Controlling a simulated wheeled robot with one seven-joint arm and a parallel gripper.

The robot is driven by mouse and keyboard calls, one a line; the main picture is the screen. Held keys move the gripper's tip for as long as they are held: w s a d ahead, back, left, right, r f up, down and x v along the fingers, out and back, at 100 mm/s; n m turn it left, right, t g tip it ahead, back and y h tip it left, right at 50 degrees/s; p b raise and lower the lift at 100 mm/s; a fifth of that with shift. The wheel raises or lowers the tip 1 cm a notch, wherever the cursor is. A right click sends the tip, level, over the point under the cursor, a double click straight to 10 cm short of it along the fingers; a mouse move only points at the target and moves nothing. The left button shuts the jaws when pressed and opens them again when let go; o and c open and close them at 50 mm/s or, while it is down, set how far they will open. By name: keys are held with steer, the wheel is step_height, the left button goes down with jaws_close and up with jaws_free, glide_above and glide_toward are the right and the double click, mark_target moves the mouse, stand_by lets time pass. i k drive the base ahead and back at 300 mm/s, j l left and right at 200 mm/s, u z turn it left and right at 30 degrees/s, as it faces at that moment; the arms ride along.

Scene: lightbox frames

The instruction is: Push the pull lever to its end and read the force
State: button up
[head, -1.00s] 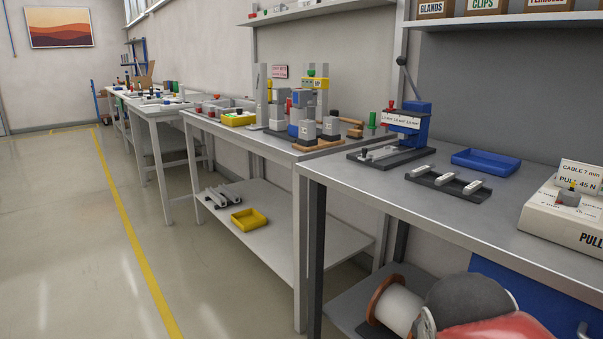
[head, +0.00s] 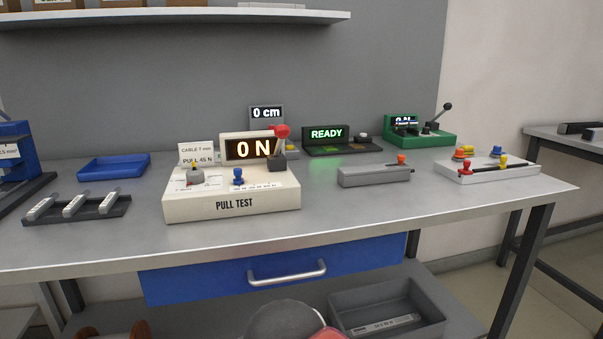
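The white pull test box (head: 232,204) stands near the front of the bench, left of the picture's middle. Its display (head: 249,149) reads 0 N. The pull lever (head: 282,133) has a red ball top and rises from a dark block at the box's right rear corner; it looks about upright. My gripper does not show; only a grey and red part of my arm shows at the bottom edge.
Left are a blue tray (head: 114,167) and a dark rack (head: 78,208) of white pieces. Right are a grey bar device (head: 375,176), a white panel (head: 487,172) and a green machine (head: 419,136). A READY display (head: 327,133) stands behind. The front bench strip is clear.

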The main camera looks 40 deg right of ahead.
mark_target(281, 131)
steer(key=z, duration=0.45)
steer(key=i+j+z, duration=0.15)
steer(key=j+z, duration=0.25)
steer(key=i+j+z, duration=0.15)
steer(key=j+z, duration=0.7)
